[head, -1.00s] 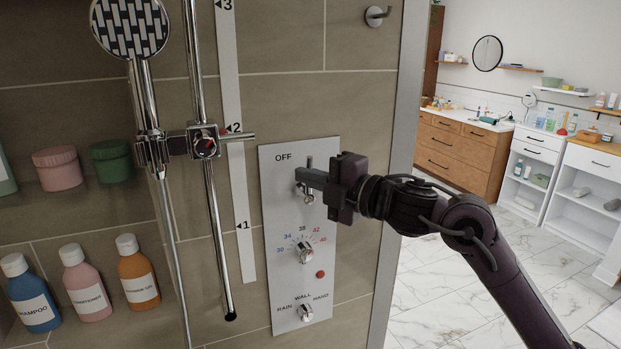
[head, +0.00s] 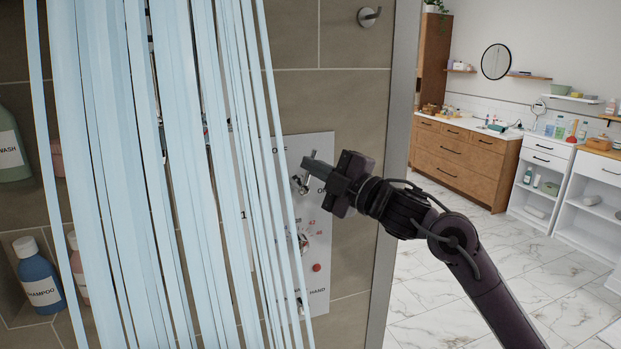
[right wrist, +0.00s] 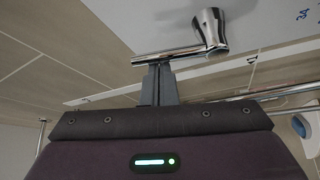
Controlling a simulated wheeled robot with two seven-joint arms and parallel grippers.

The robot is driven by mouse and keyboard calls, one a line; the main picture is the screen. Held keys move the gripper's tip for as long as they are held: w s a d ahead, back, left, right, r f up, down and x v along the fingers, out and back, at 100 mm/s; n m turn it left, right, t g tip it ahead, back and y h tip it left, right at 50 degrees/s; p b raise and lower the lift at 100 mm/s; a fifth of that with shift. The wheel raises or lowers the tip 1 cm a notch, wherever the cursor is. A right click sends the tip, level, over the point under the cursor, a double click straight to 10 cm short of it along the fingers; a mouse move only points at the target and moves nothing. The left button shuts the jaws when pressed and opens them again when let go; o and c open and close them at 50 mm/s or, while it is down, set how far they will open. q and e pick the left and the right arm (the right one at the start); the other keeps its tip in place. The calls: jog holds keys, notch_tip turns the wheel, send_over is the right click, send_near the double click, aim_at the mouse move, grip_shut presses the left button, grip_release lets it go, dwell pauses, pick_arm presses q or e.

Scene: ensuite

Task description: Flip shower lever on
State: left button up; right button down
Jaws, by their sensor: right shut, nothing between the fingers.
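The shower lever is a chrome rod on a conical base. In the head view, its base (head: 299,185) shows on the grey control panel (head: 325,230), with the rod leaning up and to the right behind my fingers. My right gripper (head: 310,164) is shut and empty, its fingertips at the rod. In the right wrist view the lever's base (right wrist: 209,30) and rod are clear, and the fingertips (right wrist: 160,70) are against or very close to the rod. My left gripper is out of view.
A hook (head: 369,16) is on the wall above the panel. The shower's metal edge (head: 396,150) stands right of the panel. Open marble floor (head: 500,270) lies to the right.

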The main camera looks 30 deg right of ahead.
jog(key=d+f+m+t+h+b, duration=0.4)
jog(key=m+h+b, duration=0.3)
jog(key=m, duration=1.1)
jog(key=shift+s+f+h, duration=0.35)
jog(key=shift+f+h, duration=0.1)
jog(key=shift+h, duration=0.75)
jog(key=shift+d+f+b, duration=0.1)
jog(key=shift+d+b, duration=0.05)
jog(key=shift+b, duration=0.15)
